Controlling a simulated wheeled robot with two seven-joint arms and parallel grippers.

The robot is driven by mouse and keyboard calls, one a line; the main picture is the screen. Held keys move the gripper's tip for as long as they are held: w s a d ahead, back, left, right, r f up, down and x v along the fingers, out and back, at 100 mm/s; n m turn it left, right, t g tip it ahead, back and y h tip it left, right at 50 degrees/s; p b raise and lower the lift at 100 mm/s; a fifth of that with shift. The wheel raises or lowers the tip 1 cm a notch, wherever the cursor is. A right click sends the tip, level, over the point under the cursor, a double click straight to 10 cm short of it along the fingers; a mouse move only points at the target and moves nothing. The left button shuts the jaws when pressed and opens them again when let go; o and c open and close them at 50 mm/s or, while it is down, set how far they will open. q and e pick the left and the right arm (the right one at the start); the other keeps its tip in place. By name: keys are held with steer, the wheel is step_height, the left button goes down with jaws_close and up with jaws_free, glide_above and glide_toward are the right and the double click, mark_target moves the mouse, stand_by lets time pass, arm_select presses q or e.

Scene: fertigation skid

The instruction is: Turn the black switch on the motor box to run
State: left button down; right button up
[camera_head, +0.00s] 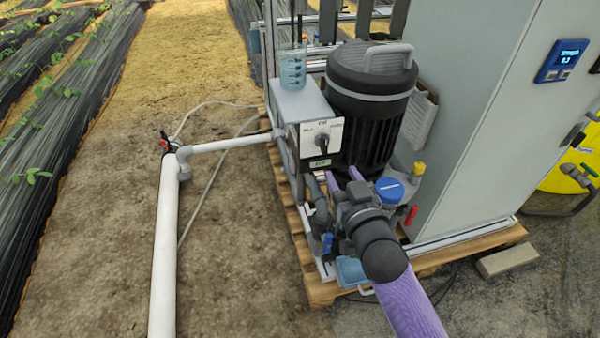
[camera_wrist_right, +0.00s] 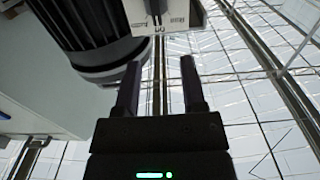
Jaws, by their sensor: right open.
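The motor box (camera_head: 302,103) is grey with a white switch plate facing me, beside the black motor. The black switch (camera_head: 321,142) sits in the middle of that plate. Its labels and exact setting are too small to read. My right gripper (camera_head: 345,178) has its purple fingers apart and empty, below and slightly right of the switch. In the right wrist view, my right gripper (camera_wrist_right: 159,66) is open, with the pale switch plate (camera_wrist_right: 178,12) beyond the fingertips at the top edge and a gap between them. My left gripper is out of view.
The ribbed black motor (camera_head: 370,90) stands right of the box, with a blue-tinted beaker (camera_head: 292,68) on top of the box. A blue-capped container (camera_head: 389,190) is close beside my right wrist. A grey cabinet (camera_head: 470,120) bounds the right; open soil lies left.

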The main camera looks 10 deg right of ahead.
mark_target(326, 141)
steer(key=w+b, duration=0.4)
steer(key=w, duration=0.5)
steer(key=shift+w+f+b, duration=0.1)
steer(key=shift+w+b, duration=0.1)
steer(key=shift+b, duration=0.15)
steer(key=shift+w+r, duration=0.2)
steer(key=shift+w, duration=0.05)
steer(key=c, duration=0.5)
jaws_close()
